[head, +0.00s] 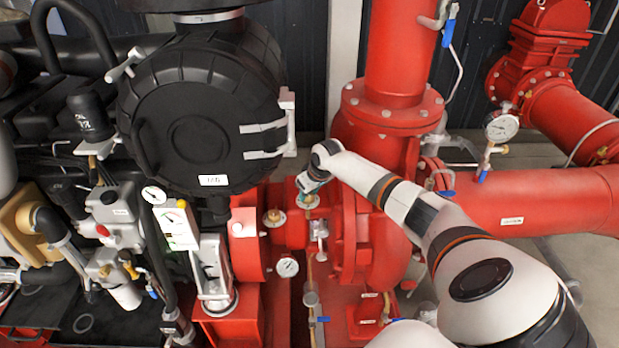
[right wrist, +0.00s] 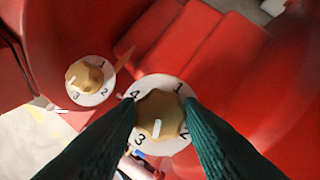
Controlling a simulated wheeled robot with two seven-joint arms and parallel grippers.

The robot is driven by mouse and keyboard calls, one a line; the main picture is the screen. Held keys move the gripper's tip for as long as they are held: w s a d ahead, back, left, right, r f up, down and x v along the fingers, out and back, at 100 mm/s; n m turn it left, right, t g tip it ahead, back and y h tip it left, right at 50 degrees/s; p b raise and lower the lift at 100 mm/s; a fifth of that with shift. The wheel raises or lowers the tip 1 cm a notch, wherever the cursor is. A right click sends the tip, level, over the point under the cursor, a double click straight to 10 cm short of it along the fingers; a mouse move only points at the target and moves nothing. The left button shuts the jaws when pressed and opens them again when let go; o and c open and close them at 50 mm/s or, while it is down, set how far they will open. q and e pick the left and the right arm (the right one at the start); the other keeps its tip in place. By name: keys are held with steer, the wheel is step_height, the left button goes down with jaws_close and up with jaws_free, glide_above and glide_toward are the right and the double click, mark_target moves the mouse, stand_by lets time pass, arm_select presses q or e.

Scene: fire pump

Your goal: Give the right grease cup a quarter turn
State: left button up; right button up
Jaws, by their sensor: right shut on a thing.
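The right grease cup (right wrist: 160,112) is a brass, lobed cap on a white dial numbered 1 to 4. In the right wrist view its white mark sits on the lower part of the cap, between 2 and 3. My right gripper (right wrist: 165,122) is shut on this cap, with one green finger on each side. In the head view my right gripper (head: 311,184) reaches down onto the cup on the red pump housing, hiding most of it. A second grease cup (right wrist: 86,76) on its own dial sits apart to the left; it also shows in the head view (head: 274,216). My left gripper is out of view.
A big black round housing (head: 200,120) stands left of my right gripper. The red pump casing (head: 365,235) and flanged pipe (head: 395,60) are close on the right. A small gauge (head: 287,266) sits below the cups. Another gauge (head: 502,127) is at far right.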

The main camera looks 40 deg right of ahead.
steer(key=m+h+p, duration=0.1)
steer(key=m+p, duration=0.2)
steer(key=shift+a+r, duration=0.1)
steer(key=shift+r, duration=0.1)
steer(key=shift+f+m+h+p, duration=0.1)
steer(key=shift+m+h+p, duration=0.4)
steer(key=shift+m, duration=0.3)
steer(key=o, duration=1)
steer(key=shift+f, duration=0.1)
steer(key=b+v, duration=0.1)
steer(key=v, duration=1.1)
steer(key=shift+w+b, duration=0.25)
steer(key=shift+b, duration=0.05)
